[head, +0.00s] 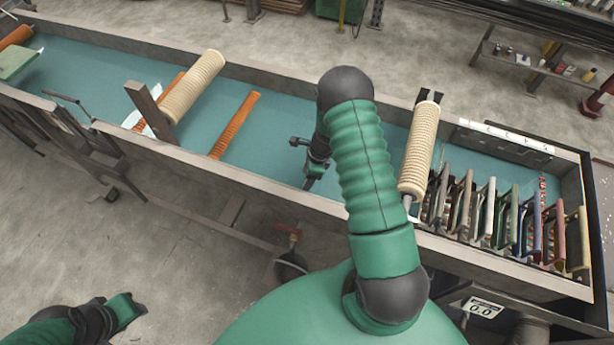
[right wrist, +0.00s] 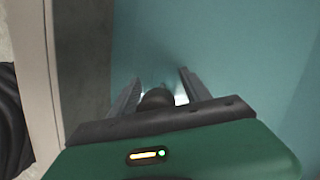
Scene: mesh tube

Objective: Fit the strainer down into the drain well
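My right gripper (head: 309,182) hangs over the teal floor of the long trough (head: 270,120), left of my green right arm. In the right wrist view its two fingers (right wrist: 160,82) stand apart near the trough's side wall. A dark rounded form (right wrist: 157,98) with a bright patch beside it shows between the finger bases. I cannot tell whether it is the strainer or part of the gripper. I cannot make out the strainer or the drain well for certain; my right arm hides part of the trough. My left gripper (head: 125,308) is at the lower left, its fingers unclear.
A tan ribbed roller (head: 194,88) and an orange bar (head: 235,124) lie across the trough at left. Another ribbed roller (head: 420,148) is right of my arm, before a row of several coloured frames (head: 500,215).

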